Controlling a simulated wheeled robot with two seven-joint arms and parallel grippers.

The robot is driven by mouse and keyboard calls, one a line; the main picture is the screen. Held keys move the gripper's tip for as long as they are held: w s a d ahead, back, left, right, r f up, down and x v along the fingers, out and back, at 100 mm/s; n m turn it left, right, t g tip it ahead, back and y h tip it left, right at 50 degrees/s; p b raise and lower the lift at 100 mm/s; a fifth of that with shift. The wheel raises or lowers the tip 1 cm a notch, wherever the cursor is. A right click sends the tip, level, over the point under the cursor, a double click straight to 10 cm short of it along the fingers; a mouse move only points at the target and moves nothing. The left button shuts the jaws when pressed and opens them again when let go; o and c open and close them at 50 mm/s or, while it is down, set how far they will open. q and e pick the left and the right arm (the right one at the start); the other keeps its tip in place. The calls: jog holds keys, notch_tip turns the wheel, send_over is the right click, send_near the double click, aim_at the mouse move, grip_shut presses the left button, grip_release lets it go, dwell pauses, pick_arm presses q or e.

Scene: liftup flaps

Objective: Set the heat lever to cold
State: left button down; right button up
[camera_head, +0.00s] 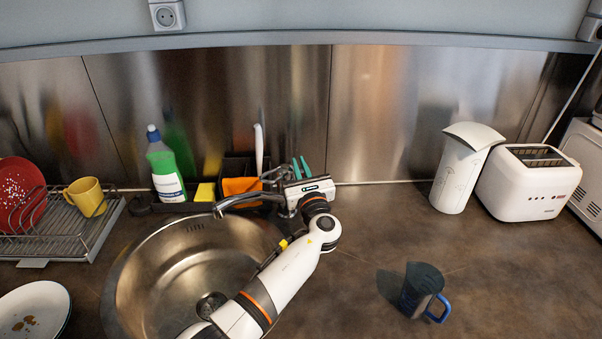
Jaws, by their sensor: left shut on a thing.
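The metal faucet (240,198) stands behind the round sink, its spout reaching left over the basin. Its heat lever is mostly hidden behind my gripper; I cannot tell which way it is set. My left gripper (301,168) is at the faucet's right side, with its teal fingertips pointing away toward the wall. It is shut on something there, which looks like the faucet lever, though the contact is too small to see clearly. My right gripper is not in view.
The sink (150,270) lies under my left arm. A soap bottle (165,168) and a sponge (205,192) stand behind it. A dish rack (70,235) is at left. A blue mug (422,290), a white pitcher (455,180) and a toaster (525,190) are at right.

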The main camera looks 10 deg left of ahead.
pick_arm(q)
jog(key=c, duration=1.8)
grip_release()
jog(key=shift+w+a+f, duration=0.1)
jog(key=b+v, duration=0.1)
jog(key=v, duration=1.1)
